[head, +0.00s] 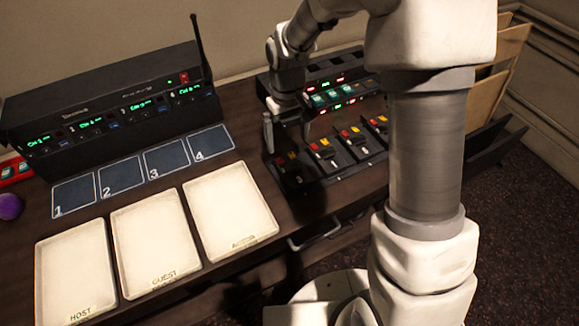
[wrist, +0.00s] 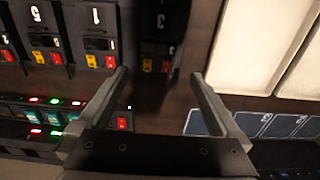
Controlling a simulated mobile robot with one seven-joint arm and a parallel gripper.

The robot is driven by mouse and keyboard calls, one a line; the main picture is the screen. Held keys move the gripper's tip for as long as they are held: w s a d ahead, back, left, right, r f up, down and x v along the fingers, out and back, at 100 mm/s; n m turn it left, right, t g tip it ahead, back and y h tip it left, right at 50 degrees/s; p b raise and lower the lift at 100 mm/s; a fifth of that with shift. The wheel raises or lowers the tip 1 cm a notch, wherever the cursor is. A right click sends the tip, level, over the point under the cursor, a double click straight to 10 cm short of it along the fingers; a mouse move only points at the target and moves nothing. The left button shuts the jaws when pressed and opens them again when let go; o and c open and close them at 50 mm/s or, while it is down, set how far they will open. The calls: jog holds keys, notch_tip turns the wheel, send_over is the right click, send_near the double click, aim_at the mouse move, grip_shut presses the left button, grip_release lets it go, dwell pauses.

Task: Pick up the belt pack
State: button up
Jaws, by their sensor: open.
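Several black belt packs with red and yellow buttons stand in a row at the front of a black rack (head: 318,68). The leftmost belt pack (head: 293,178) is partly in shadow, just below my gripper (head: 285,128). In the wrist view, my gripper (wrist: 158,75) is open and empty. A dark belt pack (wrist: 160,30) shows ahead, between the lines of its two fingers. Other belt packs (wrist: 97,25) stand to the left of it in that view. I cannot tell whether the fingers touch any pack.
A black base station (head: 105,105) with an antenna stands at the back left. Four numbered blue squares (head: 120,176) and three pale trays (head: 150,245) marked for host, guest and another lie on the desk left of the rack. A purple ball (head: 10,206) is at the left edge.

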aim_at(289, 164)
jog(key=f, duration=0.9)
jog(key=shift+w+d+f+b, duration=0.1)
jog(key=shift+d+f+b, duration=0.1)
jog(key=shift+f+b, duration=0.15)
jog(key=shift+r, duration=0.1)
jog(key=c, duration=1.3)
